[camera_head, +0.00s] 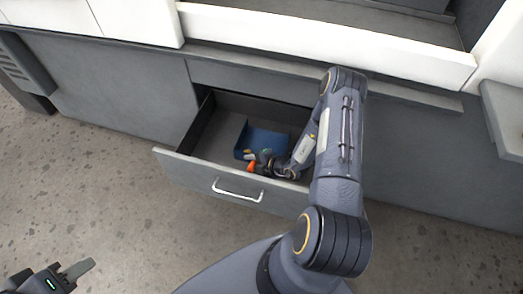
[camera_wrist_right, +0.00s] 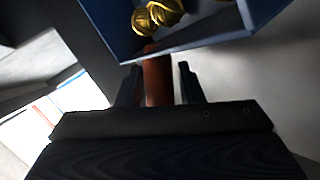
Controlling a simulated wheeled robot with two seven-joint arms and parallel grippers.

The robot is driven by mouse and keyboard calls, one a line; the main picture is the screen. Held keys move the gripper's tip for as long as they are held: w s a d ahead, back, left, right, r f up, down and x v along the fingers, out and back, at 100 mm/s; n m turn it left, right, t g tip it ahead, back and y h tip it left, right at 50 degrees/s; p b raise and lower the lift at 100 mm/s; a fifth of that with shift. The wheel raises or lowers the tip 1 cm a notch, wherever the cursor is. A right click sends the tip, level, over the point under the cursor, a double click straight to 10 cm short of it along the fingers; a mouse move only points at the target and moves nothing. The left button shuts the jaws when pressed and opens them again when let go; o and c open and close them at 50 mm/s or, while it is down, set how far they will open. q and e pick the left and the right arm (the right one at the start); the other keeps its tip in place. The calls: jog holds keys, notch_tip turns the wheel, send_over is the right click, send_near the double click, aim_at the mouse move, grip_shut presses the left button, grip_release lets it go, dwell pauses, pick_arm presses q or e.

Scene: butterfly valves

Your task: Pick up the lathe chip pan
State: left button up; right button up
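The lathe chip pan (camera_head: 262,137) is blue and lies inside an open grey drawer. In the right wrist view the pan (camera_wrist_right: 205,42) shows at the top, with yellow coiled chips (camera_wrist_right: 157,14) in it and a reddish-brown handle (camera_wrist_right: 158,80). The handle looks orange in the head view (camera_head: 251,166). My right gripper (camera_wrist_right: 158,76) is open, with a finger on each side of the handle and small gaps between. My left gripper (camera_head: 75,272) is at the bottom left, away from the pan; its opening is not clear.
The drawer front (camera_head: 177,168) with its silver handle (camera_head: 237,191) stands out from the grey cabinet (camera_head: 115,85). A white machine ledge (camera_head: 320,38) is above. The speckled floor in front is clear.

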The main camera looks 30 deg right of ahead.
jog(key=shift+w+a+f, duration=0.1)
jog(key=shift+w+f, duration=0.05)
jog(key=shift+w, duration=0.1)
grip_shut()
